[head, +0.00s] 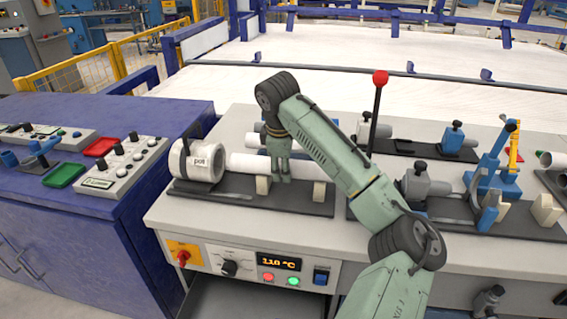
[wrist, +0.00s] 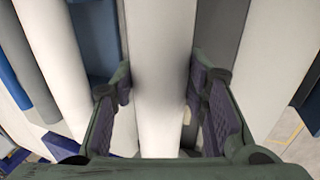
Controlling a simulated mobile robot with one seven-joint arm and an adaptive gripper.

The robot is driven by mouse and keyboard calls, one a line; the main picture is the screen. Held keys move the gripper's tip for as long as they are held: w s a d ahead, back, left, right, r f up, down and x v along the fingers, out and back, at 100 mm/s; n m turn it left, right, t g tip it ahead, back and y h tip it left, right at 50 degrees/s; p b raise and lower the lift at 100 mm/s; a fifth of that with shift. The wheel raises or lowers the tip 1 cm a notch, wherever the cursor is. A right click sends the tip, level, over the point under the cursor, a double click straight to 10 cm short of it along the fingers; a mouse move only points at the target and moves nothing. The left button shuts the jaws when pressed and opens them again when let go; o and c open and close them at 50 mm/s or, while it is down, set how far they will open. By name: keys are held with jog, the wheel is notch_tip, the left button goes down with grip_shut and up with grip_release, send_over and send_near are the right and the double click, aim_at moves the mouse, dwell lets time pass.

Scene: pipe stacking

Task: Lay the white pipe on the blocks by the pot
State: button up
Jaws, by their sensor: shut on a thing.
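The white pipe (head: 306,168) lies level, lengthwise to the right of the pot, and is gripped near its middle. My gripper (head: 279,172) reaches down over it and is shut on it. In the wrist view the pipe (wrist: 160,50) runs between my two fingers (wrist: 160,98). The pot (head: 200,162) is a pale cylinder with a label, on the left of a dark base plate. The pipe's left end is close to the pot's right side. Two cream blocks (head: 263,186) (head: 319,192) stand under the pipe; whether it touches them I cannot tell.
The dark base plate (head: 225,194) sits on a grey bench (head: 165,213). A red-knobbed lever (head: 378,100) rises behind my arm. Blue and grey clamps (head: 420,183) stand to the right. A blue cabinet (head: 85,230) with a control box is on the left.

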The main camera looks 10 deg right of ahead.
jog(key=o, duration=1.3)
